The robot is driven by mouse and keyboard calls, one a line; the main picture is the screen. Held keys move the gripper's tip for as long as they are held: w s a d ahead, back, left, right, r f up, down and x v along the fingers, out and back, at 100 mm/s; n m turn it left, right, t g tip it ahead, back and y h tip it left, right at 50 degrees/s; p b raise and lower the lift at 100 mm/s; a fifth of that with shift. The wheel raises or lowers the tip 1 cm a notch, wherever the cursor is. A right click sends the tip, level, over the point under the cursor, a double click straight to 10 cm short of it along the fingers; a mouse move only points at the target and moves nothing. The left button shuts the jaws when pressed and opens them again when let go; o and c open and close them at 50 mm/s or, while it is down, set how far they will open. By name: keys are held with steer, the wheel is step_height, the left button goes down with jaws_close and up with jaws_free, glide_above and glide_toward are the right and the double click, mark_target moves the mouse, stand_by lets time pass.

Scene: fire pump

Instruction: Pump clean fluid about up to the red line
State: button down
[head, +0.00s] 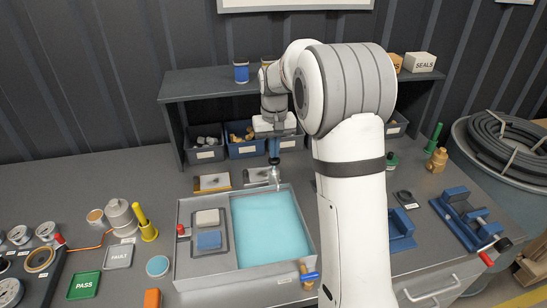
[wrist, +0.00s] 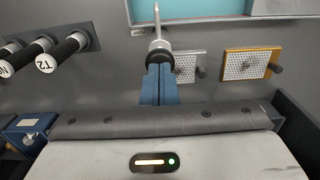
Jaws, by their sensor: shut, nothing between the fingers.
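A metal spout-like fitting (head: 275,176) stands at the tray's back edge. It also shows in the wrist view (wrist: 159,46), as a rounded piece with an upright rod. My gripper (head: 274,158) is shut, its blue fingers (wrist: 158,68) together with nothing between them. The fingertips are right at the fitting; I cannot tell whether they touch it. A brass tap with a blue handle (head: 308,276) sits at the tray's front right.
Two perforated plates with knobs (head: 212,183) lie behind the tray. Blue bins (head: 205,152) stand under a dark shelf (head: 200,87). Left are a yellow cylinder (head: 147,231) and PASS (head: 84,285) and FAULT (head: 118,257) pads. A blue vise (head: 466,214) is at right.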

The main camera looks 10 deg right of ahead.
steer(key=shift+f, duration=0.1)
steer(key=shift+f+b, duration=1)
steer(key=shift+f, duration=0.5)
steer(key=shift+r, duration=0.1)
steer(key=shift+r+p, duration=1.2)
steer(key=shift+r, duration=0.3)
steer(key=shift+f, duration=0.1)
